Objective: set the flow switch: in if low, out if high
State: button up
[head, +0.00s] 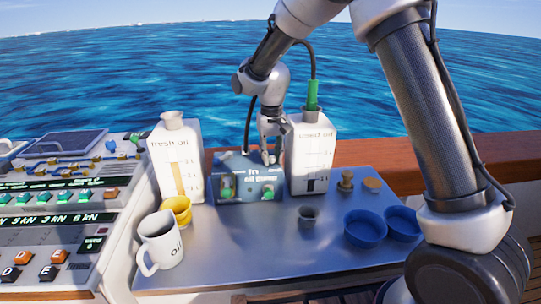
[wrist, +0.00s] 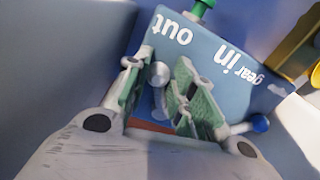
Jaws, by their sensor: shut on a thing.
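The blue switch box (head: 237,163) stands between the two oil containers. In the wrist view its face (wrist: 215,45) carries the words "out", "in" and "gear", seen upside down. My gripper (head: 268,155) reaches down over the box from behind. In the wrist view its green-padded fingers (wrist: 155,95) are closed around a small lever with a round silver knob (wrist: 160,74). The knob sits nearer the "out" word. Whether this lever is the flow switch cannot be read. The fresh oil container (head: 187,150) has a tall amber level bar; the used oil container (head: 312,150) has a short dark one.
A green-ended hose (head: 312,95) goes into the used oil container. A blue-balled lever (wrist: 261,123) is close beside the right finger. A white mug (head: 160,245), yellow cup (head: 178,209), grey cup (head: 308,217) and blue bowls (head: 365,228) stand on the metal table (head: 250,262).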

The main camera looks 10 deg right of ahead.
jog(key=o, duration=1.1)
jog(key=shift+d, duration=0.15)
jog(key=shift+c, duration=0.2)
jog(key=shift+r, duration=0.1)
notch_tip(320, 180, up, 12)
